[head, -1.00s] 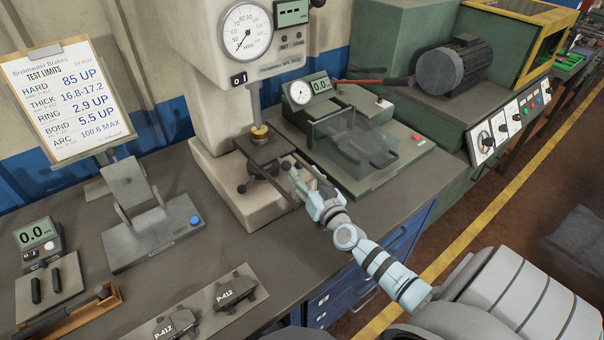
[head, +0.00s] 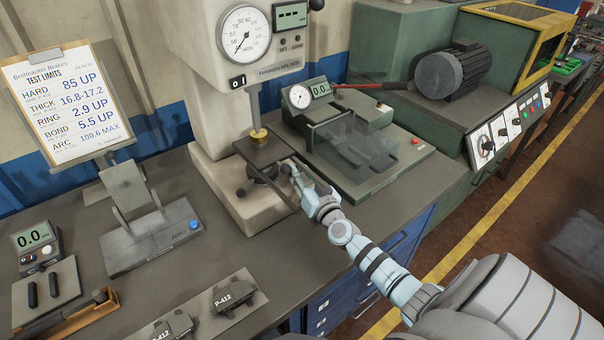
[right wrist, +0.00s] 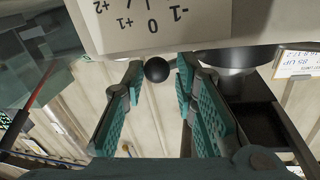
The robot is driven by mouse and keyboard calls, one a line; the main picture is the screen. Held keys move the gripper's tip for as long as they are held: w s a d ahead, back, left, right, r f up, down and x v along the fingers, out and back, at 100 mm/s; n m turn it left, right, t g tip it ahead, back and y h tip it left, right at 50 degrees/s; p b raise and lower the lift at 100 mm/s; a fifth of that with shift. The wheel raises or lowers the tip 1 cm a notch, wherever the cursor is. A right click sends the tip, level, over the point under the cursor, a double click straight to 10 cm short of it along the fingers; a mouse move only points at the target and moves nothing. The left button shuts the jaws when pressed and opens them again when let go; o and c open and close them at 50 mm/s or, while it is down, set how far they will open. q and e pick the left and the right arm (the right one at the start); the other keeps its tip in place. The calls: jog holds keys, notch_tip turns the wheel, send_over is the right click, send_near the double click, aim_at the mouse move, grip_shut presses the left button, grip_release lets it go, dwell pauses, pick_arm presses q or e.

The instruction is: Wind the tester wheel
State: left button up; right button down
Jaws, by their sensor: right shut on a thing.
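The tester wheel (head: 262,173) is dark, with spokes and ball knobs, and sits low on the front of the cream tester (head: 185,60), below a dark plate (head: 265,150). My right gripper (head: 291,172) is at the wheel's right side, shut on the wheel. In the right wrist view, a black ball knob (right wrist: 157,70) shows between the teal-padded fingers; the exact contact is hard to see. The tester's round dial (head: 244,33) faces me. My left gripper is not in view.
A green machine with a clear guard (head: 355,145) stands close right of my right gripper. A grey fixture with a blue button (head: 150,235), a small 0.0 meter (head: 36,240) and P-412 brake pads (head: 233,295) are on the bench. Bare bench lies in front of the tester.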

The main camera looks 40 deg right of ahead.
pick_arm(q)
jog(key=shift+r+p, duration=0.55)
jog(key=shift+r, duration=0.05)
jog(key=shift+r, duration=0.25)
